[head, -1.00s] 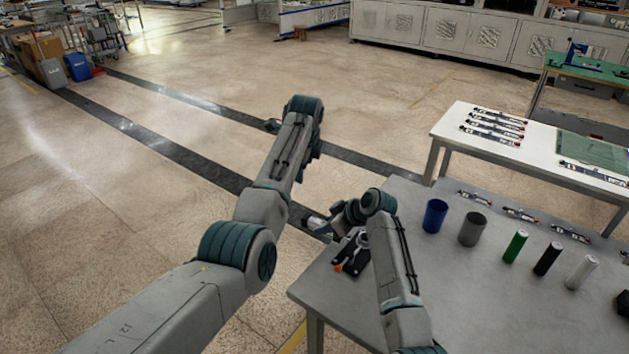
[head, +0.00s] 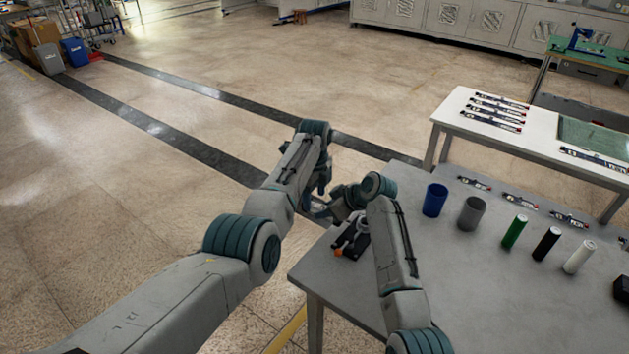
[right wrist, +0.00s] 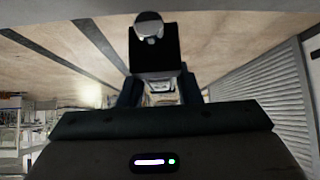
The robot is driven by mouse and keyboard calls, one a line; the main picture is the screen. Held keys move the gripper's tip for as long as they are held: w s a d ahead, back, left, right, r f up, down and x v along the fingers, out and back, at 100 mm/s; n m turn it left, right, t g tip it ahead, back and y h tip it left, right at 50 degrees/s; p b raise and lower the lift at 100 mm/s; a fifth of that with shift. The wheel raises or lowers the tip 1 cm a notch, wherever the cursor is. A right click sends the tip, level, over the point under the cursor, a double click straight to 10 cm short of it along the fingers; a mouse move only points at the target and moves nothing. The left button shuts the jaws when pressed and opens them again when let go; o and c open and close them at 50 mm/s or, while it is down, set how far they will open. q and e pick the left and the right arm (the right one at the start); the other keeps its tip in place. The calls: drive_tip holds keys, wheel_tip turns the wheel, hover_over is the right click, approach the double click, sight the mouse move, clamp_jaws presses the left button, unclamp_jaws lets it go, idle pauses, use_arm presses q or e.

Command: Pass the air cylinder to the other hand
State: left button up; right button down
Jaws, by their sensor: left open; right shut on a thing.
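The air cylinder shows in the right wrist view as a black block with a round silver end (right wrist: 155,58). My right gripper (right wrist: 160,92) is shut on it, and the block stands out beyond the fingers. In the head view my right gripper (head: 332,209) is at the table's left edge, small and partly hidden by its own wrist. My left gripper (head: 318,194) points down just left of it, open. The two grippers are very close; I cannot tell whether the left fingers touch the cylinder, which is mostly hidden there.
On the grey table (head: 470,290) stand a blue cup (head: 435,200), a grey cup (head: 472,213), and green (head: 515,232), black (head: 546,245) and white (head: 579,257) cylinders. Floor is open to the left.

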use_arm(q)
drive_tip(key=shift+f, duration=0.95)
drive_tip(key=c, duration=1)
clamp_jaws()
use_arm(e)
drive_tip(key=c, duration=1)
unclamp_jaws()
drive_tip(key=shift+o, duration=0.2)
drive_tip(key=shift+r, duration=0.1)
drive_tip(key=v, duration=1.2)
use_arm(q)
drive_tip(key=shift+r, duration=0.1)
